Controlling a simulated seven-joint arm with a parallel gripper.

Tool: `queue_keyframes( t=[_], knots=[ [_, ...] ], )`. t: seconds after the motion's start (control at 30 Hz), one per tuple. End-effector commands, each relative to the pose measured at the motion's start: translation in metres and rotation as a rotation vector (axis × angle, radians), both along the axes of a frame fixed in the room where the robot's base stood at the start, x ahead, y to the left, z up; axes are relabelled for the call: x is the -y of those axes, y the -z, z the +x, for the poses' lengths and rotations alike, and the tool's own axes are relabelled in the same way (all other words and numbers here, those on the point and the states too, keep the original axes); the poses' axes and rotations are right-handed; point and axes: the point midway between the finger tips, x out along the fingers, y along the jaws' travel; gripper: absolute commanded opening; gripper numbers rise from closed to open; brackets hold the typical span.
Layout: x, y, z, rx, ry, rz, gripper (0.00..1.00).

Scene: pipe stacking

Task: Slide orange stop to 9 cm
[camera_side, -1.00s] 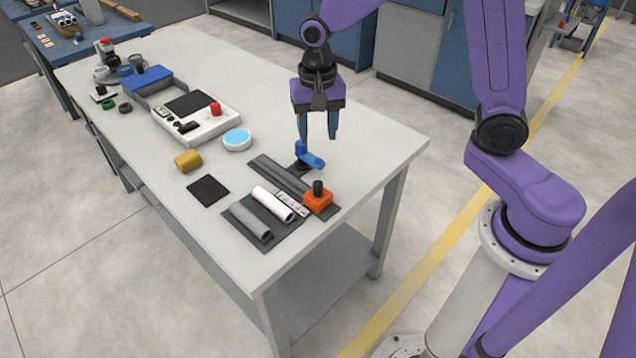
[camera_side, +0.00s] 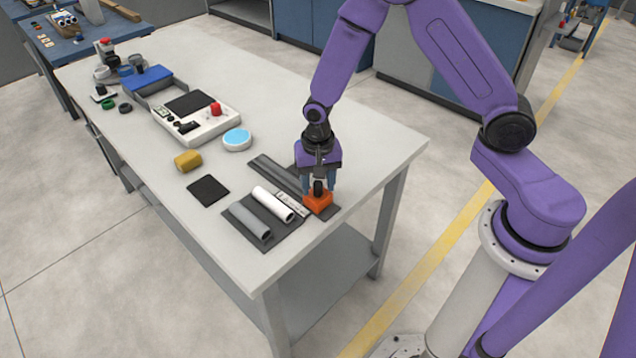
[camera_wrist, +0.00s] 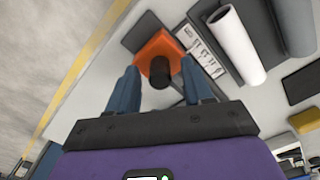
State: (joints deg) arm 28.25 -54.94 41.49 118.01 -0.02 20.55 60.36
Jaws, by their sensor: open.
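The orange stop (camera_side: 318,201) is a block with a black knob on top. It sits at the near right end of the dark rail, beside a white scale strip (camera_side: 291,204). My gripper (camera_side: 318,188) is just above the stop, with its blue fingers apart on either side of the knob. In the wrist view the orange stop (camera_wrist: 158,50) and its black knob (camera_wrist: 160,73) lie between the open fingers (camera_wrist: 160,85). The scale (camera_wrist: 200,48) is beside it, its marks too small to read.
A white pipe (camera_side: 272,203) and a grey pipe (camera_side: 250,220) lie on a dark mat left of the rail. A black square (camera_side: 208,190), a yellow piece (camera_side: 188,161) and a round blue-topped disc (camera_side: 237,139) lie farther left. The table's right edge is close to the stop.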

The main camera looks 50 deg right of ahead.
Motion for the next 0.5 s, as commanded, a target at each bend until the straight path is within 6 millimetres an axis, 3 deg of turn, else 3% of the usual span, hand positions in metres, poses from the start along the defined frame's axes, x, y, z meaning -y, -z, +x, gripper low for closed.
queue_keyframes(
  t=[0.37,0.4,0.5],
  knots=[
    [0.0001,0.0056,0.0004,0.001,0.001,0.0,0.51],
    [0.0001,0.0055,0.0003,0.001,0.001,0.0,0.47],
    [0.0001,0.0055,0.0003,0.001,0.001,0.0,0.15]
  ],
)
